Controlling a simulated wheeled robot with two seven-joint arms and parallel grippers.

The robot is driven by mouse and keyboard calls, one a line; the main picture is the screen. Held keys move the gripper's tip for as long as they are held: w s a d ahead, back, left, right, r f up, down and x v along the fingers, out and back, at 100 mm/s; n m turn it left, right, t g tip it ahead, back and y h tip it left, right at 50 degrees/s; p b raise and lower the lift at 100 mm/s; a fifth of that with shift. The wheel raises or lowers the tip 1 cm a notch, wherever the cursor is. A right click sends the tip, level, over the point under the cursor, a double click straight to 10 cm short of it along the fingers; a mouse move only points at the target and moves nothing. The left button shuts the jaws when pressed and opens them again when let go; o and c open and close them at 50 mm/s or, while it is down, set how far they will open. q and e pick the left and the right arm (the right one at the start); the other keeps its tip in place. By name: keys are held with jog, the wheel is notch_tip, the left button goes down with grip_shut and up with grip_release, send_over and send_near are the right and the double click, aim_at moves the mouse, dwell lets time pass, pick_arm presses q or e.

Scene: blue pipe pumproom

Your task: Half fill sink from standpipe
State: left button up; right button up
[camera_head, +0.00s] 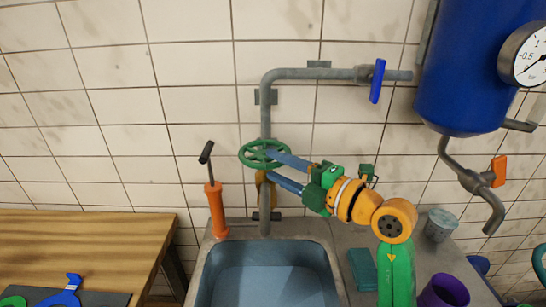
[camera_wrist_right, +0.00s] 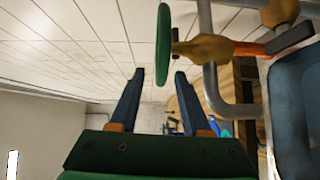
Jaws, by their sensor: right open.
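The grey standpipe (camera_head: 266,110) rises behind the sink (camera_head: 318,245). A green handwheel (camera_head: 250,163) sits on its brass valve (camera_head: 262,190). The sink's inside is blue-grey; I cannot tell its water level. My right gripper (camera_head: 267,164) is open, its two blue fingers reaching left to the handwheel, one above the other. In the right wrist view the handwheel (camera_wrist_right: 163,50) shows edge-on, lined up between the spread fingertips (camera_wrist_right: 160,76); I cannot tell whether they touch it. The brass valve (camera_wrist_right: 205,48) is beside it. My left gripper is not in view.
A blue lever (camera_head: 377,82) sits on the upper pipe. An orange hand pump (camera_head: 216,208) stands at the sink's left. A blue tank (camera_head: 460,70) with a gauge (camera_head: 527,56) hangs at right. A purple cup (camera_head: 445,291) and a grey cup (camera_head: 439,226) stand right of the sink.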

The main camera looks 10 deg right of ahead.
jog(key=shift+w+a, duration=0.4)
jog(key=shift+w, duration=0.1)
jog(key=shift+w+a+f, duration=0.1)
jog(key=shift+w+f, duration=0.1)
jog(key=shift+w, duration=0.3)
jog(key=shift+s, duration=0.2)
grip_shut()
jog(key=shift+w+d+f+n+g+y, duration=0.15)
jog(key=shift+d+n+g+y, duration=0.2)
jog(key=shift+n+g+y, duration=0.3)
jog(key=shift+w+d+r+n+g+y, duration=0.1)
jog(key=shift+d+n+g+y, duration=0.25)
jog(key=shift+n+g+y, duration=0.25)
jog(key=shift+w+d+n+g+y, duration=0.1)
jog(key=shift+d+n+g+y, duration=0.15)
jog(key=shift+n+g+y, duration=0.65)
jog(key=shift+w+d+n+g+y, duration=0.1)
jog(key=shift+d+n+g+y, duration=0.1)
jog(key=shift+n+g+y, duration=0.65)
jog(key=shift+h, duration=0.3)
grip_release()
jog(key=shift+w, duration=0.1)
